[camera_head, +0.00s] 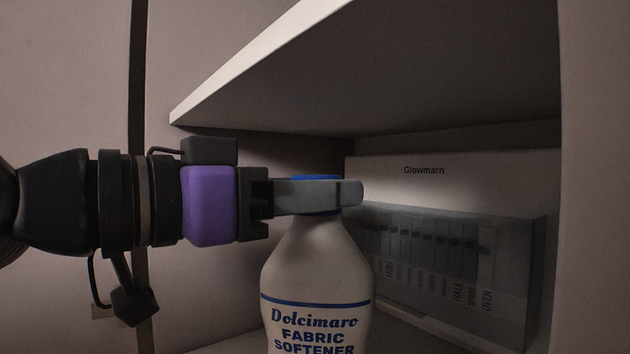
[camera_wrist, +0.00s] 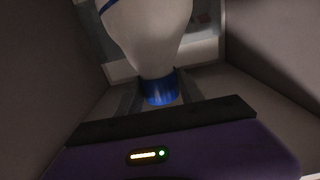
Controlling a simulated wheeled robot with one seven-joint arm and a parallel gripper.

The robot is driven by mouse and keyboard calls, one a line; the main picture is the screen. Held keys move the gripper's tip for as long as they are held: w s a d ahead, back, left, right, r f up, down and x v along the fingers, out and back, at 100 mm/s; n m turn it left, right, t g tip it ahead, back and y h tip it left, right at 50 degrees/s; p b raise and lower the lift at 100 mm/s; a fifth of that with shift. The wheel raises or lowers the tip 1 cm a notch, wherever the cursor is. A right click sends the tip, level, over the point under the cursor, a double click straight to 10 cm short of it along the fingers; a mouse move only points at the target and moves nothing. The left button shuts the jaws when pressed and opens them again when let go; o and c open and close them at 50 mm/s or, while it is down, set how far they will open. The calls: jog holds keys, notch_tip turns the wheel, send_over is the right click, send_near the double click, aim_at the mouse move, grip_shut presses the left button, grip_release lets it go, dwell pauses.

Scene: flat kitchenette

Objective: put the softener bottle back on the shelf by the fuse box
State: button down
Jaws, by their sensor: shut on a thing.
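The softener bottle (camera_head: 316,270) is white with a blue cap and reads "Dolcimaro Fabric Softener". It stands upright in the head view, its base below the frame. My gripper (camera_head: 350,192) comes in from the left and is shut on the bottle at its blue cap. In the wrist view the bottle (camera_wrist: 150,35) and its cap show between the fingers of my gripper (camera_wrist: 160,95). The fuse box (camera_head: 450,240), marked "Glowmarn", is on the back wall, behind and right of the bottle. Whether the bottle's base touches the shelf is hidden.
An upper shelf board (camera_head: 400,85) hangs over the bottle and gripper, with a small gap above the gripper. A lower shelf surface (camera_head: 410,338) shows at the bottom of the head view. A side wall (camera_head: 594,180) closes the right side.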

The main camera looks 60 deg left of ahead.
jog(key=c, duration=0.7)
grip_release()
jog(key=shift+f, duration=0.1)
jog(key=shift+c, duration=0.2)
jog(key=s+d+b, duration=0.1)
jog(key=s+b, duration=0.2)
jog(key=s, duration=0.9)
jog(key=shift+d+b, duration=0.2)
jog(key=shift+b, duration=0.15)
